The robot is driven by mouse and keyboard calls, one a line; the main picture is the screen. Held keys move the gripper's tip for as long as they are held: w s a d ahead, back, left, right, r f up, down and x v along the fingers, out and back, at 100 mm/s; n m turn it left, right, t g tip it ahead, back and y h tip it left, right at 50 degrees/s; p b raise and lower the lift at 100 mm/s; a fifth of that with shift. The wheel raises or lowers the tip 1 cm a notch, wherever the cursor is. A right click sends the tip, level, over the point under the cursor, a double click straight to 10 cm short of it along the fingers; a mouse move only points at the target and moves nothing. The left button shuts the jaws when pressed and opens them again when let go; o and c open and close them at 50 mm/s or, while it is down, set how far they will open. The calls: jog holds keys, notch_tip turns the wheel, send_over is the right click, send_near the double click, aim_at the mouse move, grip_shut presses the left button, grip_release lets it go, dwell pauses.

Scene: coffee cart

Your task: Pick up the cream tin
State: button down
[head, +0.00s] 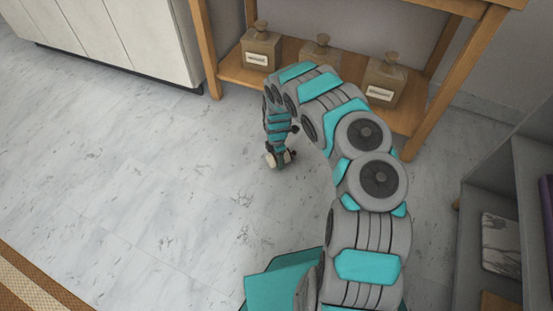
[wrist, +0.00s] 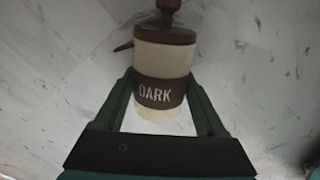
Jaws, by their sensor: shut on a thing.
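The cream tin (wrist: 162,60) is a cream cylinder with a brown band reading "DARK" and a brown lid with a knob. In the wrist view it sits between the fingers of my gripper (wrist: 172,98), which is shut on it. In the head view my gripper (head: 280,160) is low by the marble floor, left of the middle, and a small part of the tin (head: 271,159) shows at its fingers. I cannot tell whether the tin touches the floor.
A wooden shelf unit (head: 225,68) behind the arm holds several square brown canisters, such as the left one (head: 262,48). A white cabinet (head: 130,35) stands at the back left. A grey shelf (head: 480,200) is at the right. The marble floor (head: 130,170) at left is clear.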

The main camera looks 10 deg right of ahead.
notch_tip(320, 180, up, 4)
jog(key=shift+r+p, duration=0.1)
jog(key=shift+p, duration=0.7)
jog(key=s, duration=0.4)
jog(key=s+p, duration=0.1)
jog(key=s, duration=0.4)
jog(key=s+a+p, duration=0.1)
jog(key=s, duration=0.4)
jog(key=shift+s+r, duration=0.1)
jog(key=shift+r, duration=0.15)
jog(key=shift+s+a+r, duration=0.1)
jog(key=shift+s+r, duration=0.05)
jog(key=shift+s, duration=0.7)
jog(key=w+r+m+p, duration=0.2)
jog(key=w+r+m, duration=0.3)
jog(key=r, duration=0.5)
jog(key=w+r+m+p, duration=0.1)
jog(key=w+r+m, duration=0.45)
jog(key=r, duration=0.45)
notch_tip(320, 180, up, 19)
jog(key=d+m+p, duration=0.1)
jog(key=m+p, duration=0.1)
jog(key=m, duration=0.8)
jog(key=shift+w+d+f, duration=0.15)
jog(key=shift+d, duration=0.05)
